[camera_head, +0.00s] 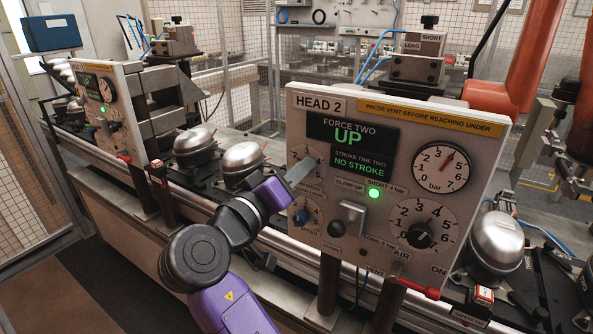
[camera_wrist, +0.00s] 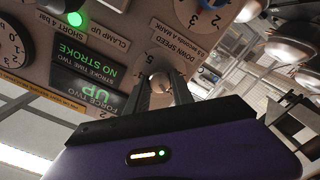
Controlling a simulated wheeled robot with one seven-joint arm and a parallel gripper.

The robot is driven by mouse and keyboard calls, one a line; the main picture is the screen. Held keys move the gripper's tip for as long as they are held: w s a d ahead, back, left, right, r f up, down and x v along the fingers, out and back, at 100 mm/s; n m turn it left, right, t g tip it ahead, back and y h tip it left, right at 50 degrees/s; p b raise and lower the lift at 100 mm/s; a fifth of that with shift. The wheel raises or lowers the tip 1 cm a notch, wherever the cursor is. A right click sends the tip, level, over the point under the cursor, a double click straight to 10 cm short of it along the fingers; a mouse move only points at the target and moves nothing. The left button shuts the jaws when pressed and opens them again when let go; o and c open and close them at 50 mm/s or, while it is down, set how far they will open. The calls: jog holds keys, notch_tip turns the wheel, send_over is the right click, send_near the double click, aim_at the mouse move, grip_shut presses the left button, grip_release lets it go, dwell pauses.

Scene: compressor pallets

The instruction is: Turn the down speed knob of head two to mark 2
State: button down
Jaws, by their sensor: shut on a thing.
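The head two panel (camera_head: 355,120) faces me, marked HEAD 2. Two small dials sit one above the other at its left edge. My gripper (camera_head: 302,170) reaches the upper dial from the left and covers much of it. In the wrist view the panel is upside down, and my gripper (camera_wrist: 160,88) is shut on a pale round knob (camera_wrist: 160,79). The DOWN SPEED label (camera_wrist: 168,50) lies between this knob's dial and the other dial. The knob's pointer cannot be read. The lower dial has a blue knob (camera_head: 302,216).
The panel also carries a bar gauge (camera_head: 441,167), a black air knob (camera_head: 421,235), a lever plate (camera_head: 348,217) and a lit green lamp (camera_head: 374,193). Its screen (camera_head: 349,136) reads UP and NO STROKE. Steel compressors (camera_head: 243,160) stand on the line behind my arm.

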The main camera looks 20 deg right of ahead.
jog(key=c, duration=1.1)
grip_release()
jog(key=b+v, duration=0.2)
jog(key=v, duration=0.6)
